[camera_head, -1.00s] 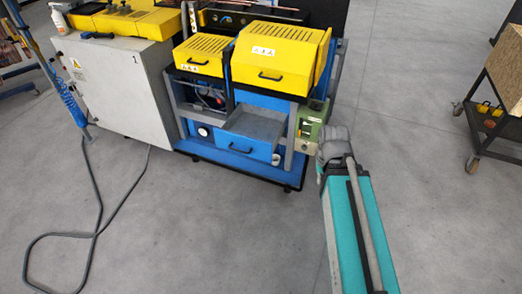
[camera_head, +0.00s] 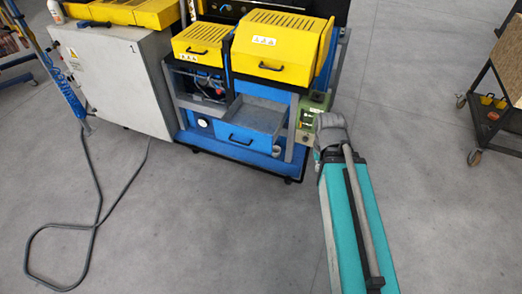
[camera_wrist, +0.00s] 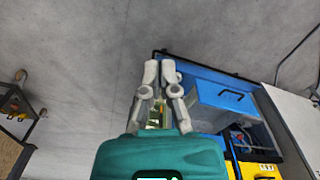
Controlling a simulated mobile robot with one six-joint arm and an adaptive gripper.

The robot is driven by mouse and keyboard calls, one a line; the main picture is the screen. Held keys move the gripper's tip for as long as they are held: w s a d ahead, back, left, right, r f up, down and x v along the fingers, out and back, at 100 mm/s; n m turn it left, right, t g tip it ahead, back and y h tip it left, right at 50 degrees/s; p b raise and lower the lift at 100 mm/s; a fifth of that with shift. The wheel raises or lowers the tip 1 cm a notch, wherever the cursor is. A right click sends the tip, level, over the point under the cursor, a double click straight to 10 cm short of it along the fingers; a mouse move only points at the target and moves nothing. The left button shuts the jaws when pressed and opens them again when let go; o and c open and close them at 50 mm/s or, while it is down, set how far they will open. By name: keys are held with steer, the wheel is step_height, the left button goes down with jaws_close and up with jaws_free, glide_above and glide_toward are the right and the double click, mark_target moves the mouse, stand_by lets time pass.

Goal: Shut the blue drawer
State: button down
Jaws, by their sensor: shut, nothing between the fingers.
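The blue drawer (camera_head: 240,141) is at the bottom of the machine. It stands pulled open, with its grey inside showing and a dark handle on its front. In the wrist view, the drawer (camera_wrist: 228,98) is right of my gripper (camera_wrist: 159,68). My gripper's two grey fingers are together and empty. The fingers appear apart from the drawer, to the left of it in that view. In the head view my arm is at the right of the machine, and the gripper's fingers cannot be made out there.
Two yellow covers (camera_head: 278,45) with dark handles sit above the drawer. A green box (camera_head: 313,115) is right of it. A grey cabinet (camera_head: 108,85) stands left, with a cable (camera_head: 93,180) on the floor. A wheeled cart (camera_head: 492,100) is far right.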

mark_target(262, 145)
steer(key=w+a+f+n+t+h+b, duration=0.35)
steer(key=w+f+n+b, duration=0.35)
steer(key=f+b, duration=0.45)
steer(key=w+a+f+n+t+h+b, duration=0.3)
steer(key=w+f+n+b, duration=0.5)
steer(key=b, duration=0.7)
steer(key=w+a+f+n+t+b, duration=0.3)
steer(key=a+f+n+t+b, duration=0.2)
steer(key=a+n+b, duration=0.3)
steer(key=w+a+f+n+t+b, duration=0.4)
steer(key=a+f+n+b, duration=0.3)
steer(key=b, duration=0.8)
steer(key=a+n+t, duration=0.1)
steer(key=a, duration=0.2)
steer(key=shift+a+f+n+b, duration=0.3)
steer(key=shift+a+f+b, duration=0.05)
steer(key=shift+a, duration=0.05)
steer(key=shift+w+t+y, duration=0.2)
steer(key=shift+t+y, duration=0.05)
steer(key=x, duration=1.3)
steer(key=shift+w+d+f, duration=0.1)
steer(key=shift+w, duration=0.1)
steer(key=shift+w+d, duration=0.1)
steer(key=shift+w, duration=0.05)
